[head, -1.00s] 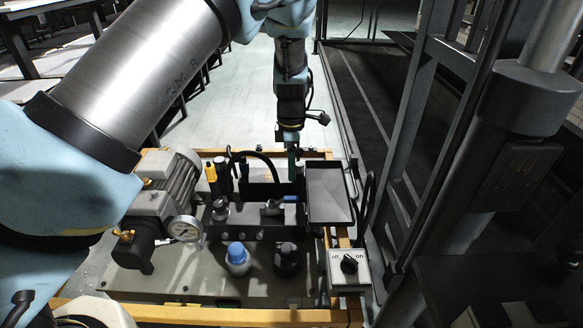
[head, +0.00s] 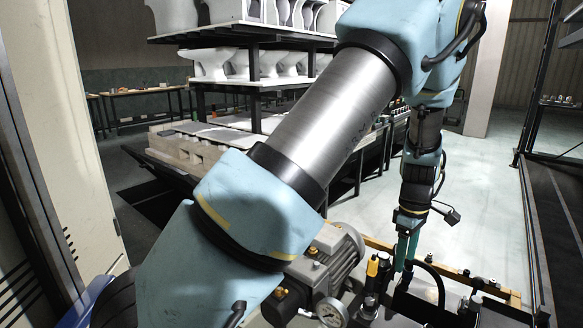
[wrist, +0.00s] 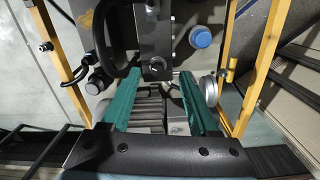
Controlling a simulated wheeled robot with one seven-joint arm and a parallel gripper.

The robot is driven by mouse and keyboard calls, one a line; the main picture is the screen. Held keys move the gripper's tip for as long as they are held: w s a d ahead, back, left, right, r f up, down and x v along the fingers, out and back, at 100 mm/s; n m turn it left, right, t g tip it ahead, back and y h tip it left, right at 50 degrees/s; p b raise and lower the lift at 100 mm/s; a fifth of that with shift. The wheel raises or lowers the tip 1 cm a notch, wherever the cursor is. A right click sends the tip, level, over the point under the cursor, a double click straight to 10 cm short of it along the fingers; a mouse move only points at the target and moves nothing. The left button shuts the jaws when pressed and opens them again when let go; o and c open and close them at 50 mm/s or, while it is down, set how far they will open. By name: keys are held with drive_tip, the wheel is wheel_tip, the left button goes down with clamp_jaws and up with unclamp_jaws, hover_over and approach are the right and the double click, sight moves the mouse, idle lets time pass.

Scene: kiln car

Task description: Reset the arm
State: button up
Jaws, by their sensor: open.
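My gripper (head: 405,250) hangs at the end of my arm, pointing down over the yellow-framed machine cart. In the wrist view my gripper (wrist: 158,98) shows two green fingers spread apart with nothing held between them. Below and between the fingers lies the finned grey motor (wrist: 150,112) of the cart. In the head view the motor (head: 338,252) stands partly behind my arm. My arm crosses the middle of the head view and hides part of the cart.
A pressure gauge (head: 330,312) and a yellow-capped fitting (head: 373,267) stand on the cart near my gripper. A kiln car rack with white toilet bowls (head: 240,62) stands at the back left. A pale cabinet (head: 88,150) is at the left. Open floor (head: 485,185) lies to the right of my arm.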

drive_tip(key=w+a+r+m+p, duration=0.15)
drive_tip(key=a+r, duration=0.25)
drive_tip(key=a, duration=0.6)
drive_tip(key=w+a+r+m, duration=0.1)
drive_tip(key=a+r+m, duration=0.3)
drive_tip(key=a, duration=0.7)
drive_tip(key=s+a+r+m+t, duration=0.1)
drive_tip(key=s+a+r+m, duration=0.1)
drive_tip(key=a, duration=0.5)
drive_tip(key=s+a+r+m+p, duration=0.1)
drive_tip(key=s+a+r, duration=0.2)
drive_tip(key=s+a, duration=0.2)
drive_tip(key=a, duration=0.2)
drive_tip(key=shift+s+a+m+t, duration=0.2)
drive_tip(key=shift+a+m+t, duration=0.15)
drive_tip(key=shift+a+t, duration=0.05)
